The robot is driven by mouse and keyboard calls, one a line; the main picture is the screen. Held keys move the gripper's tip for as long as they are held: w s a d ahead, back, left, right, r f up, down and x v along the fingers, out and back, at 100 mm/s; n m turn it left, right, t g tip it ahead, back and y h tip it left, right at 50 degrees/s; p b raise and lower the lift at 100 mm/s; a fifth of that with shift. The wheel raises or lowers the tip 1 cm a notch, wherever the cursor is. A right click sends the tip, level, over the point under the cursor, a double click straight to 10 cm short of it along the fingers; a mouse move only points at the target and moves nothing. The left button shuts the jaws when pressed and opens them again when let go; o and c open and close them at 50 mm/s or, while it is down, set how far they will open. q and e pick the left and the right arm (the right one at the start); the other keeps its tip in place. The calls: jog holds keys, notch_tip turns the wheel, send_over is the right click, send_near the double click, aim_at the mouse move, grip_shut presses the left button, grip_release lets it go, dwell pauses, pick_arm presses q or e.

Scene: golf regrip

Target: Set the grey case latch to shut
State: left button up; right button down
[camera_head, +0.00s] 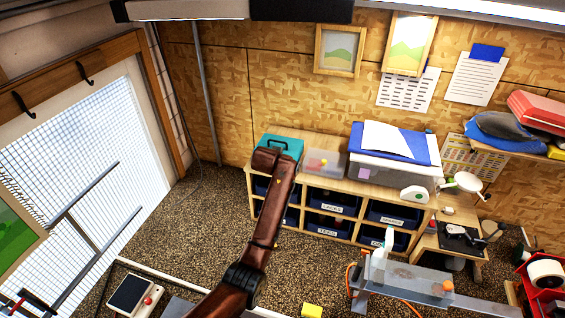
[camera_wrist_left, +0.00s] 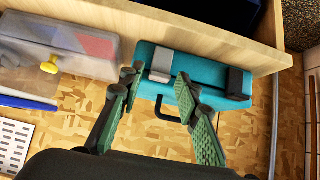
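The teal case (camera_head: 293,144) stands on top of the shelf unit, partly hidden by my left arm. In the left wrist view, the case (camera_wrist_left: 205,58) shows its black handle (camera_wrist_left: 167,112), a grey latch (camera_wrist_left: 161,64) and a darker latch (camera_wrist_left: 236,82). My left gripper (camera_wrist_left: 160,76) is open, its green-padded fingers apart to either side of the grey latch. It holds nothing; whether a finger touches the latch or case I cannot tell. Whether the grey latch is open or shut is not clear. My right gripper is not in view.
A clear box (camera_head: 325,163) with coloured contents sits right of the case; it also shows in the left wrist view (camera_wrist_left: 60,45). A larger blue-lidded bin (camera_head: 395,155) stands further right. The wooden shelf unit (camera_head: 345,186) holds several dark bins. The wall rises behind.

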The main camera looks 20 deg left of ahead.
pick_arm(q)
jog(key=shift+o, duration=0.3)
jog(key=shift+r, duration=0.1)
jog(key=shift+s+r, duration=0.2)
jog(key=v, duration=1.1)
jog(key=shift+s, duration=0.25)
jog(key=shift+r, duration=0.1)
